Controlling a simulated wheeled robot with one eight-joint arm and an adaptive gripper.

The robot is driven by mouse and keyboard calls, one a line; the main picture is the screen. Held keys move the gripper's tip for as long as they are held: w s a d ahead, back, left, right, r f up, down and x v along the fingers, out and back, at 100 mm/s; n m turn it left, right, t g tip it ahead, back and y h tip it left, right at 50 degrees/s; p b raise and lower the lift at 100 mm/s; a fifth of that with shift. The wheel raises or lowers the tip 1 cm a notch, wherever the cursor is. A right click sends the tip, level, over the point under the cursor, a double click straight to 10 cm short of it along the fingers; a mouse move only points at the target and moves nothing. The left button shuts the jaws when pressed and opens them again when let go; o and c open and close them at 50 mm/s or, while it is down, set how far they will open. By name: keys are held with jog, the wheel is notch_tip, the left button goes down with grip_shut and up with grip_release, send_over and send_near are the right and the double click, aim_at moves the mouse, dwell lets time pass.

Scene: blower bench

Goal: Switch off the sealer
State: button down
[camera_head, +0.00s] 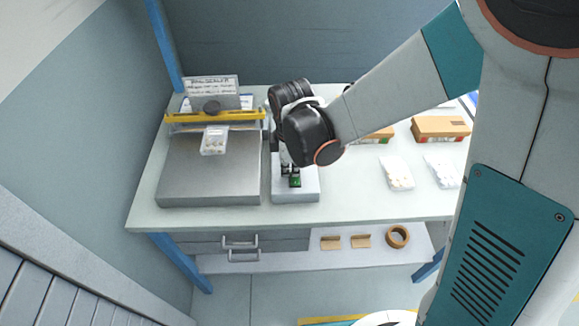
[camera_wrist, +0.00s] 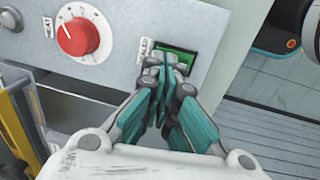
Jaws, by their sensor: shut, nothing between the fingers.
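The sealer (camera_head: 208,180) stands at the left of the bench, with a grey metal bed and a yellow bar (camera_head: 190,118) across its back. A pale control box (camera_head: 309,190) sits against its right side. In the wrist view the panel (camera_wrist: 115,30) carries a red dial (camera_wrist: 78,38) and a lit-looking green rocker switch (camera_wrist: 184,63). My gripper (camera_wrist: 166,62) is shut and empty, its fingertips over the left part of the switch. I cannot tell whether they touch it. In the head view my gripper (camera_head: 289,169) is over the box, partly hidden by my wrist.
A clear packet (camera_head: 214,140) lies on the sealer under the bar. A sign (camera_head: 211,88) stands behind it. To the right are white packets (camera_head: 397,173) and cardboard boxes (camera_head: 440,128). A tape roll (camera_head: 398,237) is on the lower shelf. The front bench edge is clear.

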jog(key=shift+f, duration=0.1)
jog(key=shift+w+f+b, duration=0.15)
jog(key=shift+f+b, duration=0.1)
jog(key=shift+b, duration=0.05)
jog(key=shift+s+r, duration=0.15)
jog(key=shift+s, duration=0.65)
jog(key=shift+r, duration=0.1)
notch_tip(320, 180, up, 14)
jog(key=w+p, duration=0.1)
jog(key=p, duration=0.9)
jog(key=shift+w, duration=0.3)
